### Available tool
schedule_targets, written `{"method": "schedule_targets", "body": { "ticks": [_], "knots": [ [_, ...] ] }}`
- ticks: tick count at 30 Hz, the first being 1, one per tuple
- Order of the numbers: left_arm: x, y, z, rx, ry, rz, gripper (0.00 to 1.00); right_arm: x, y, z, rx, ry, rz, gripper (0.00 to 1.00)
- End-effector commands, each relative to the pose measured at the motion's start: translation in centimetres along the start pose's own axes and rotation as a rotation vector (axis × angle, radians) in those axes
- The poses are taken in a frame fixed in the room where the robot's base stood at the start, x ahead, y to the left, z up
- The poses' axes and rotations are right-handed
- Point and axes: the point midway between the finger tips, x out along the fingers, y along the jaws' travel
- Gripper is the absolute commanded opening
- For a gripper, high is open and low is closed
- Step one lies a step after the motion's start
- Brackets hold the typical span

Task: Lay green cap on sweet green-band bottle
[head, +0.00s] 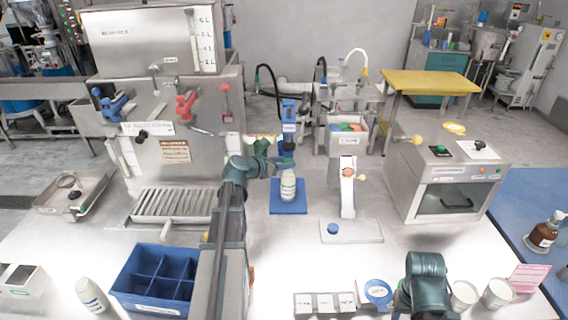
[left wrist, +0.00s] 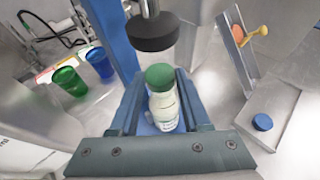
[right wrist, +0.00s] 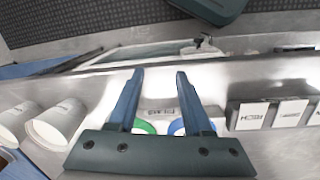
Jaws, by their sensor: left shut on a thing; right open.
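The green cap (left wrist: 160,76) sits between the fingertips of my left gripper (left wrist: 159,78), which is shut on it. Directly below it is the white green-band bottle (left wrist: 164,112), upright on the blue pad (head: 275,207). The bottle also shows in the head view (head: 288,189), its top close under my left gripper (head: 284,163). I cannot tell whether the cap touches the bottle mouth. My right gripper (right wrist: 158,82) is open and empty over the front of the table.
A black press disc (left wrist: 155,32) hangs just above the cap, beside a blue column. A blue divided crate (head: 155,279) and another white bottle (head: 91,296) stand at front left. A blue round dish (head: 378,291) and white cups (head: 498,293) are at front right.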

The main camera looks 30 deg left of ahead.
Motion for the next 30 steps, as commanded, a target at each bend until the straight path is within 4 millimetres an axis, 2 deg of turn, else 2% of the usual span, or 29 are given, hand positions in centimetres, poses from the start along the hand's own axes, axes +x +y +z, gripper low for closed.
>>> {"method": "schedule_targets", "body": {
  "ticks": [10, 11, 15, 25, 30],
  "knots": [
    [0.3, 0.0, -0.7, 0.000, 0.000, 0.000, 0.00, 0.8, -0.1, -0.1, 0.000, 0.000, 0.000, 0.50],
    [0.3, 0.0, -0.7, 0.000, 0.000, 0.000, 0.51, 0.7, -0.1, -0.1, 0.000, 0.000, 0.000, 0.50],
    [0.3, 0.0, -0.7, 0.000, 0.000, 0.000, 0.76, 0.7, -0.1, -0.1, 0.000, 0.000, 0.000, 0.50],
    [0.2, 0.0, -0.5, 0.000, 0.000, 0.000, 0.77, 0.5, -0.1, 0.0, 0.000, 0.000, 0.000, 0.50],
    [-0.5, 0.0, 1.1, 0.000, 0.000, 0.000, 0.77, -1.2, 0.1, 0.1, 0.000, 0.000, 0.000, 0.50]
  ]
}}
